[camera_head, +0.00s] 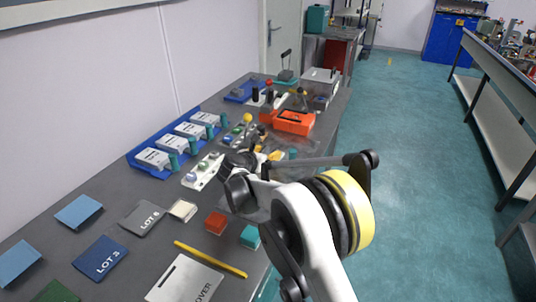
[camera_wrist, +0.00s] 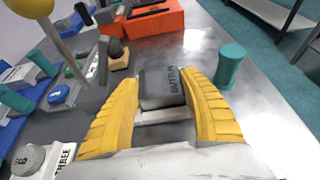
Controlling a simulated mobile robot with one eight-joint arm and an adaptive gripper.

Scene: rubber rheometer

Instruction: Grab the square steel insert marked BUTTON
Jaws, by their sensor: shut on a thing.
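The square steel insert (camera_wrist: 160,88) is a dark grey block with black lettering on its right part, partly readable as BUTTON. It shows in the wrist view between the two ribbed yellow fingers of my gripper (camera_wrist: 163,95). My gripper is shut on it, one finger at each side. The insert's lower part is hidden, so I cannot tell whether it touches the bench. In the head view my gripper (camera_head: 268,155) is over the middle of the bench, largely hidden by my arm, and I cannot make out the insert there.
A teal cylinder (camera_wrist: 230,65) stands close to the right finger. An orange box (camera_wrist: 154,18) lies beyond the insert. A yellow ball on a rod (camera_wrist: 30,8) rises at the left. A blue tray (camera_head: 134,159) with several labelled blocks lies along the wall.

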